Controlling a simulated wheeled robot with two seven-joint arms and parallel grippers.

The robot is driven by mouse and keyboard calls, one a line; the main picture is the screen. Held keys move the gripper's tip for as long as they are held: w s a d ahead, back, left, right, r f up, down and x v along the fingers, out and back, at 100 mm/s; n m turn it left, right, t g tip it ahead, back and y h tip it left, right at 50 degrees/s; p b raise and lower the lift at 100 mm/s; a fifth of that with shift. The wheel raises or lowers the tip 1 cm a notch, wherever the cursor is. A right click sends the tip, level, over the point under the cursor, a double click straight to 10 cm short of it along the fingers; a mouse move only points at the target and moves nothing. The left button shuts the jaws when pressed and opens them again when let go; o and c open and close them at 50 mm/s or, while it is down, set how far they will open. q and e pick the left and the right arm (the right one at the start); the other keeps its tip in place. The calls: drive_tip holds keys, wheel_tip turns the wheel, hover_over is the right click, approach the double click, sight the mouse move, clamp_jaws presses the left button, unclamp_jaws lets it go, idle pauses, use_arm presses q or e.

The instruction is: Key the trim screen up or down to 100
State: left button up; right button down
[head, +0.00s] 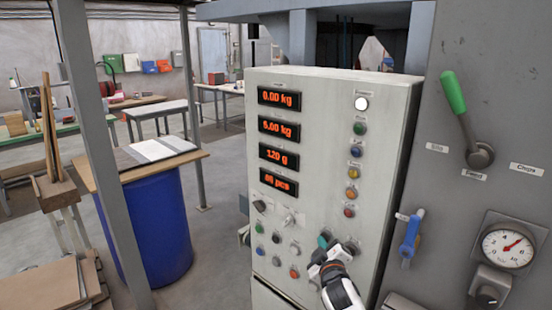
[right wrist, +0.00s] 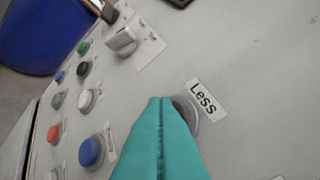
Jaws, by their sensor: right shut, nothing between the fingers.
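The grey control panel (head: 330,130) carries a column of orange-lit screens. They read 0.00 kg (head: 279,98), what looks like 5.00 kg (head: 279,127), 120 g (head: 279,156) and a pcs count (head: 278,183) that looks like 86. Their labels are too small to read, so I cannot tell which is the trim screen by name. My right gripper (head: 325,240) is at the panel's lower right. In the right wrist view its teal fingers (right wrist: 160,100) are shut and empty, over a round button (right wrist: 190,112) labelled "Less" (right wrist: 203,97). The fingers hide most of it; contact is unclear.
Coloured buttons and lamps (head: 353,172) line the panel's right side. Knobs and more buttons (right wrist: 90,152) sit left of my gripper. A green-handled lever (head: 453,92), blue valve handle (head: 409,238) and dial gauge (head: 507,245) are at the right. A blue drum (head: 160,225) stands left.

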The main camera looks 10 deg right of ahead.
idle(0.3)
drive_tip(key=shift+s+a, duration=0.45)
drive_tip(key=shift+a, duration=0.1)
drive_tip(key=s+a, duration=0.3)
drive_tip(key=a, duration=0.1)
drive_tip(key=shift+s+a, duration=0.35)
